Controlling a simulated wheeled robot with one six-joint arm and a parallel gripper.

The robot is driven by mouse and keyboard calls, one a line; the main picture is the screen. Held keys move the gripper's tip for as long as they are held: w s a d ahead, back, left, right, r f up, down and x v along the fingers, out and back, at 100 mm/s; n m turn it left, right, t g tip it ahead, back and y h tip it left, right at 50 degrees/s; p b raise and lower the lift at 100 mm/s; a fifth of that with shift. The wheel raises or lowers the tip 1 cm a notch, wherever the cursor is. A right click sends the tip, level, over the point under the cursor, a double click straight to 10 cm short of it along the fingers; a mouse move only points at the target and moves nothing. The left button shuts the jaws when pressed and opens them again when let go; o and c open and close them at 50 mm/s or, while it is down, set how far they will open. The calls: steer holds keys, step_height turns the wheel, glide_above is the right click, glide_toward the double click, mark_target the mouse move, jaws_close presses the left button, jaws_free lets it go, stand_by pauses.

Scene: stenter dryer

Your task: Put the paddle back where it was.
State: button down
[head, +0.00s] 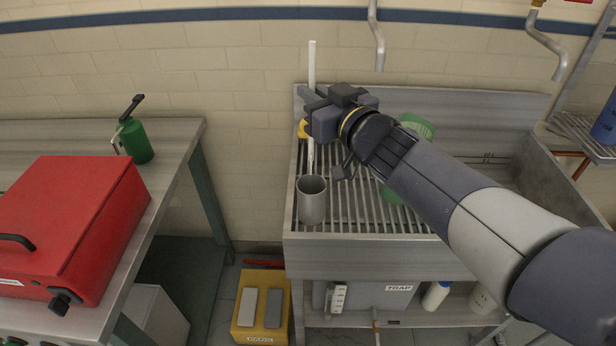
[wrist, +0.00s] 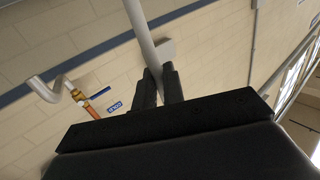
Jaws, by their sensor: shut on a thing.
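The paddle (head: 312,62) is a thin white rod, held upright over the left side of the steel sink. My gripper (head: 311,100) is shut on it partway along its length. In the wrist view the paddle (wrist: 139,25) runs up from between the two dark fingers of my gripper (wrist: 161,88). Its lower part shows below my gripper in the head view, close above or behind the mouth of a grey cylindrical cup (head: 312,206). I cannot tell whether its tip is inside the cup. The cup stands upright on the slatted rack (head: 355,213).
Green items (head: 417,126) in the sink are partly hidden by my arm. A yellow piece shows behind my gripper. At left, a bench holds a red box (head: 75,225) and a green can (head: 136,141). A yellow crate (head: 260,285) sits below. A pipe (head: 377,40) hangs above the sink.

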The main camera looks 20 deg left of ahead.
mark_target(313, 157)
step_height(313, 157, down, 14)
steer(key=b, duration=0.3)
steer(key=shift+f, duration=0.25)
steer(key=c, duration=1.5)
jaws_free()
steer(key=shift+r, duration=0.2)
steer(key=v, duration=1.2)
steer(key=shift+f, duration=0.1)
